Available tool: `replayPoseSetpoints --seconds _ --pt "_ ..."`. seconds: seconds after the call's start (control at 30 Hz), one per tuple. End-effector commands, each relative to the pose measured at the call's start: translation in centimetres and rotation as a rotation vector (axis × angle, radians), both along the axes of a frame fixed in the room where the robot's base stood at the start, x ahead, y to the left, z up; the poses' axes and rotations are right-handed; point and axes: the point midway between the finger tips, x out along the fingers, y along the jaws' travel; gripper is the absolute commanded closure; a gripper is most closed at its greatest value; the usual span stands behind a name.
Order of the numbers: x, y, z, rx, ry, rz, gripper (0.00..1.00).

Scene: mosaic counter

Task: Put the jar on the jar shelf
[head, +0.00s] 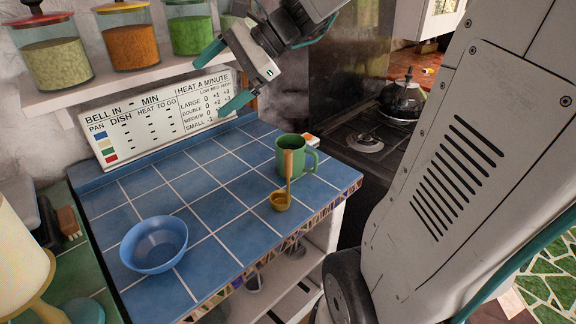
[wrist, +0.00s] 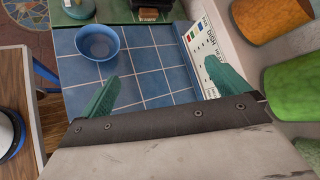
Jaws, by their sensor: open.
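Several glass jars stand upright in a row on the white jar shelf (head: 70,97) in the head view. They are a pale green-filled jar (head: 55,62) with a red lid, an orange-filled jar (head: 132,47) and a green-filled jar (head: 192,35). Part of another green jar shows beside my arm. No jar stands on the blue counter. My gripper (head: 213,86) is open and empty, in front of the shelf's right end and above the counter. In the wrist view my gripper (wrist: 162,84) has its fingers apart, with an orange jar (wrist: 272,18) and a green jar (wrist: 291,92) to the right.
A blue bowl (head: 154,244) is at the left of the blue tiled counter (head: 205,190). A green mug (head: 292,155) and a ladle (head: 281,200) are at the right. A sign (head: 155,118) leans below the shelf. A kettle (head: 403,100) sits on the stove. The counter's middle is clear.

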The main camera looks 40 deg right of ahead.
Motion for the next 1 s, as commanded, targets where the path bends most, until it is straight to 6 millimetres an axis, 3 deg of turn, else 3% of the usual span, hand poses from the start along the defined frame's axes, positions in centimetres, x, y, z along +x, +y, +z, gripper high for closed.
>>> replayPoseSetpoints --seconds 0.03,0.13,0.2,0.3,0.4,0.6,1.0 --pt "-3.4 2.8 -1.2 -0.143 -0.024 0.155 0.0" --pt "-9.9 5.2 -4.2 -0.435 -0.083 0.473 0.0" --pt "-13.7 5.4 -6.0 -0.619 -0.127 0.686 0.0" --pt "-17.7 4.5 -7.9 -0.835 -0.183 0.946 0.0" --pt "-20.0 3.2 -9.0 -0.988 -0.221 1.132 0.0" --pt "-21.4 1.9 -9.8 -1.108 -0.246 1.279 0.0" --pt "-21.4 1.8 -9.7 -1.109 -0.244 1.278 0.0"
